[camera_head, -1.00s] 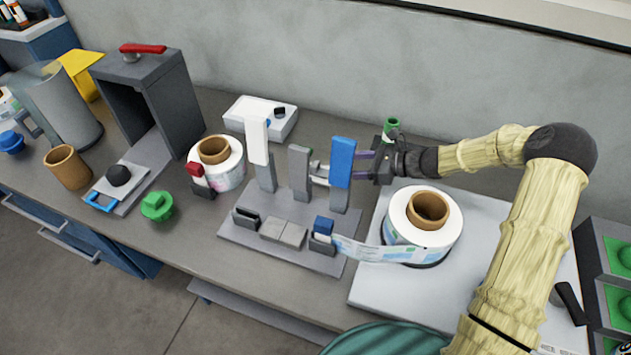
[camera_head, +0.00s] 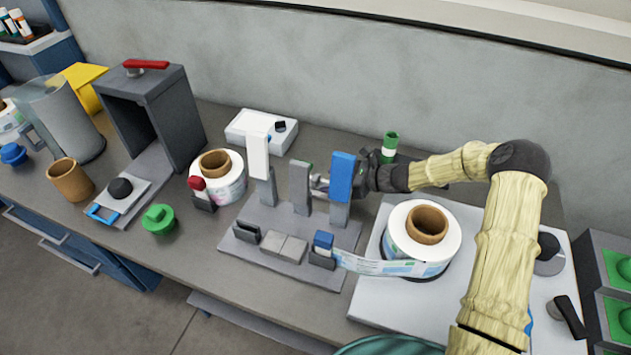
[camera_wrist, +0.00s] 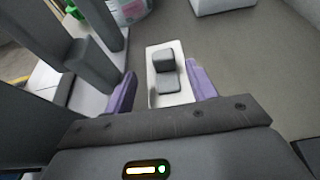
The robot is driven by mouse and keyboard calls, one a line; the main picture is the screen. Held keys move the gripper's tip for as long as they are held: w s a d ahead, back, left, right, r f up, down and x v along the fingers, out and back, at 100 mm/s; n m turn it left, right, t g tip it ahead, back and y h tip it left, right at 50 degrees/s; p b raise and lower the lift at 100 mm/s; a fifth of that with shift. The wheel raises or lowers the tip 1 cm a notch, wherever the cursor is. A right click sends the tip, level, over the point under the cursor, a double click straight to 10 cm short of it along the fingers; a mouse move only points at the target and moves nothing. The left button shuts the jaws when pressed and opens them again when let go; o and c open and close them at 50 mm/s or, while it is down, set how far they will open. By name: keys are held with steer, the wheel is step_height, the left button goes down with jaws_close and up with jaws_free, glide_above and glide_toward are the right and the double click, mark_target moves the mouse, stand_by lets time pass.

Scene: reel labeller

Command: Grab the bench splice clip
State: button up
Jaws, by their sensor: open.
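A small pale plate with two dark grey blocks on it, which looks like the bench splice clip (camera_wrist: 164,62), lies in the middle of the wrist view. My gripper (camera_wrist: 162,84) is open, its two purple fingers on either side of the clip's near part. I cannot tell whether they touch it. In the head view my gripper is behind the blue-topped post (camera_head: 342,175), which hides its fingers. A pale grey bit, likely the clip (camera_head: 319,184), shows between that post and the grey post (camera_head: 299,186).
The splice fixture (camera_head: 240,242) with its posts stands close in front of my gripper. A white-topped post (camera_head: 257,155), a label reel (camera_head: 228,181) and a white box (camera_head: 250,124) are to the left. A green cylinder (camera_head: 389,147) stands behind my wrist. A larger reel (camera_head: 400,245) sits to the right.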

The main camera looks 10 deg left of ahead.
mark_target(319, 178)
steer(key=shift+a, duration=0.3)
steer(key=shift+w+p+x, duration=0.2)
steer(key=shift+p+x, duration=0.25)
steer(key=shift+x, duration=0.7)
steer(key=shift+w+p+x, duration=0.15)
steer(key=shift+p+x, duration=0.25)
steer(key=shift+x, duration=0.75)
steer(key=c, duration=1.1)
